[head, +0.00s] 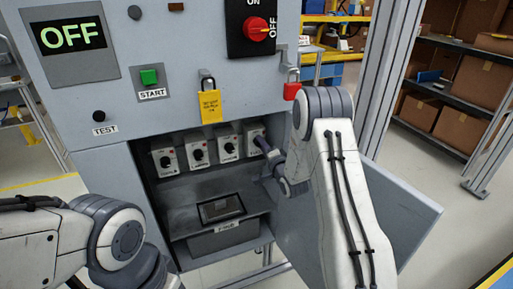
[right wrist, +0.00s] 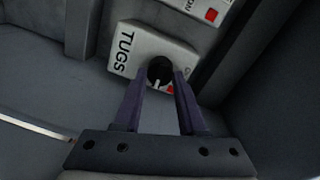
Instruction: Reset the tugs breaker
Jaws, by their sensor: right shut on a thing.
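The tugs breaker (right wrist: 148,50) is a light box with a black round knob (right wrist: 160,70) and the word TUGS on it. In the head view it is the rightmost of the row of breakers (head: 254,133), partly hidden by my right gripper. My right gripper (right wrist: 160,82) reaches into the open cabinet, its two dark fingers on either side of the knob and shut on it. It also shows in the head view (head: 264,146). A white pointer mark shows at the knob's lower edge, and a red patch sits beside the right finger. My left gripper is not visible; only my left arm shows.
The grey cabinet (head: 120,170) has its door (head: 405,215) swung open to the right. A dark tray (head: 221,208) sits below the breakers.

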